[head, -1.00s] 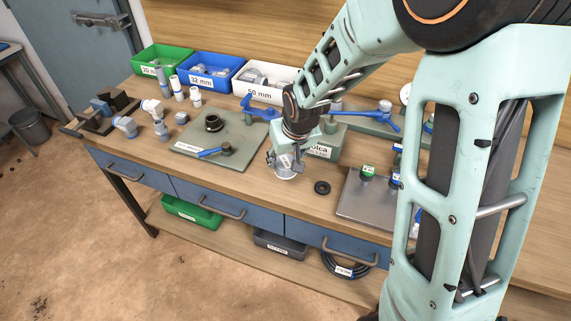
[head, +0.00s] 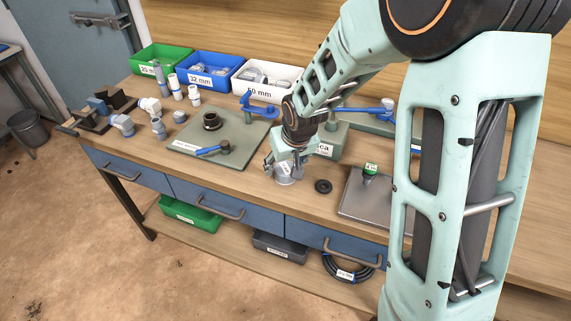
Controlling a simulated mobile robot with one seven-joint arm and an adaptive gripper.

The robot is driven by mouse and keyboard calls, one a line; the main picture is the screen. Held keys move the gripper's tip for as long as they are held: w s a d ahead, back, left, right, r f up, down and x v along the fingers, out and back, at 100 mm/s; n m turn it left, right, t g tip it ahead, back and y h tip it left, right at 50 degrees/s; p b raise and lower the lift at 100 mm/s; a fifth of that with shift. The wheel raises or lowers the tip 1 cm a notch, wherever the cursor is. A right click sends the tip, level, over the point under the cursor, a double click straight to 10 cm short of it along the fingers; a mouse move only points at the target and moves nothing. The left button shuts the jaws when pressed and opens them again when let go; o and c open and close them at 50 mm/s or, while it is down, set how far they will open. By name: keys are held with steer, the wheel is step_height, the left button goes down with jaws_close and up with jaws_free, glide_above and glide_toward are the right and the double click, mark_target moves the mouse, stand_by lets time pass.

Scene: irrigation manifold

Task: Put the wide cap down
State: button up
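The wide cap (head: 287,174) is a pale grey, short round piece directly below my gripper, near the front edge of the wooden bench. It appears to be at the bench top, but contact is hard to judge. My gripper (head: 286,164) points down over it, with its fingers around the cap's upper part. One finger shows at the cap's left side. The fingers are small and partly hidden, so whether they grip the cap or stand apart from it is unclear.
A black ring (head: 323,186) lies just right of the cap. A green-grey board (head: 185,148) with a black fitting and blue-handled valve is to the left. A grey metal plate (head: 360,205) is to the right. Green, blue and white bins (head: 262,96) stand behind.

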steer(key=shift+o, duration=0.4)
steer(key=shift+r+p, duration=0.25)
steer(key=shift+p, duration=0.05)
steer(key=p+v, duration=0.1)
steer(key=v, duration=1.1)
steer(key=shift+d+f, duration=0.1)
steer(key=shift+f, duration=0.05)
